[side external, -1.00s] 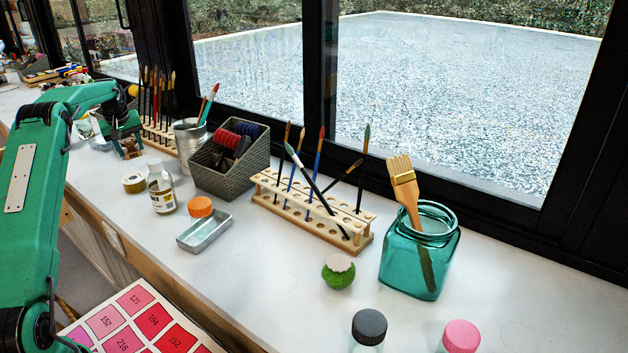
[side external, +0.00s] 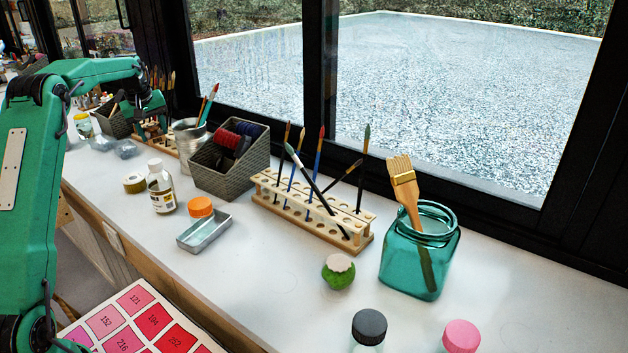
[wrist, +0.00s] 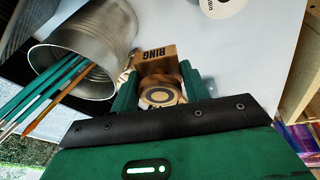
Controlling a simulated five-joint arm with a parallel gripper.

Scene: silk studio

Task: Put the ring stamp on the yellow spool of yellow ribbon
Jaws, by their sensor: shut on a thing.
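My gripper (wrist: 158,84) is shut on the ring stamp (wrist: 155,53), a wooden block with RING on its side and a dark ring mark on its round end. In the side view my gripper (side external: 150,112) is at the far left of the counter, in front of the brush rack there; the stamp is hard to tell apart from the rack. The yellow spool (side external: 134,182) lies flat on the counter nearer the camera, left of a white-capped bottle. A white round label, likely the spool's, is cut off at the top of the wrist view (wrist: 222,5).
A metal can with brushes (side external: 187,140) stands just right of my gripper and shows close by in the wrist view (wrist: 95,45). The bottle (side external: 161,190) and a metal tray (side external: 204,232) stand near the spool.

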